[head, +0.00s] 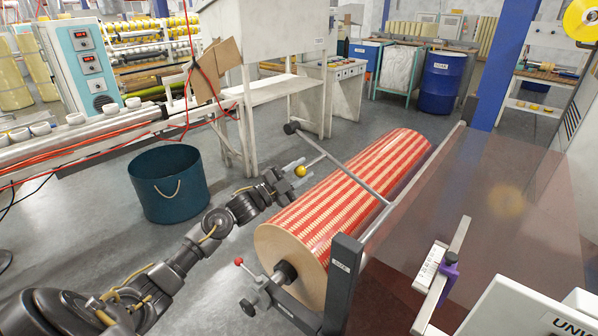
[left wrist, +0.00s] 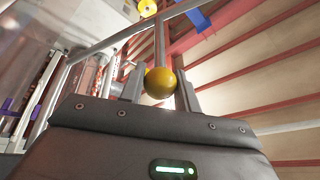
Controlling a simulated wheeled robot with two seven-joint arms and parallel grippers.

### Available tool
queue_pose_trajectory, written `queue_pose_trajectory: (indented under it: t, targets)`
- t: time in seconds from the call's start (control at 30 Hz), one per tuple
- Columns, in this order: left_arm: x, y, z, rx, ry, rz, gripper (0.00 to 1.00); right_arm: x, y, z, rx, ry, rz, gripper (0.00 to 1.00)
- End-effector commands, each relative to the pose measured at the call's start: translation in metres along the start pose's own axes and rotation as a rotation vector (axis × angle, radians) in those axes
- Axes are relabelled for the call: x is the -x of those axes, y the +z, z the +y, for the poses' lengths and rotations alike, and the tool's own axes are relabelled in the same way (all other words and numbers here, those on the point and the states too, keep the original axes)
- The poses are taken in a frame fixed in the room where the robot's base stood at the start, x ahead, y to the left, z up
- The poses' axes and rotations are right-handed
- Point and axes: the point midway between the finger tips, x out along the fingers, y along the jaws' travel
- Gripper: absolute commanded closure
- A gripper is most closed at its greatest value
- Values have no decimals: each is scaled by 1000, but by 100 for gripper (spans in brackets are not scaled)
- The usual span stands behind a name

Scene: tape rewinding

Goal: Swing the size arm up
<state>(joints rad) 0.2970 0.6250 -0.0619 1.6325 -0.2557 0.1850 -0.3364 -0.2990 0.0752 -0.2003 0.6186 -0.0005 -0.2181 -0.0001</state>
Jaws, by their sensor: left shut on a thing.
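The size arm shows as a thin rod (head: 316,160) with a yellow ball knob (head: 300,171) at its lower end. The rod rises to the right towards a long grey bar (head: 345,170) that crosses above the big red-and-cream striped roll (head: 350,185). My left gripper (head: 296,168) is shut on the yellow knob, beside the roll's left side. In the left wrist view the knob (left wrist: 160,83) sits between the two fingers, with the rod going up from it. The fingers partly hide the knob. My right gripper is not in view.
A red-knobbed lever (head: 239,262) and dark upright post (head: 343,280) stand at the roll's near end. A translucent brownish sheet (head: 470,200) lies to the right. A dark teal bucket (head: 168,183) stands on the floor left of my arm. A white bench (head: 270,90) stands behind.

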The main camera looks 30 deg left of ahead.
Motion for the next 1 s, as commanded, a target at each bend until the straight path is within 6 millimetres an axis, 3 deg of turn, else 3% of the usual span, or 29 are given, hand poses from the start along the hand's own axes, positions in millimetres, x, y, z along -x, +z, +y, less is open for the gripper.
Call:
queue_pose_trajectory:
  t: [0.2,0.23,0.37,0.73,1.0]
  targets:
    - [-2,-2,-6,-5,-11,5,100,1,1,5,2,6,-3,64]
    - [-2,-2,-6,-5,-11,6,65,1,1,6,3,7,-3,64]
    - [-2,-2,-5,-4,-10,5,48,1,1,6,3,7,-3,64]
    - [5,0,-2,-3,-5,2,47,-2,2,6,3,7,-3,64]
    - [54,1,1,-4,-4,2,47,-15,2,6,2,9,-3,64]
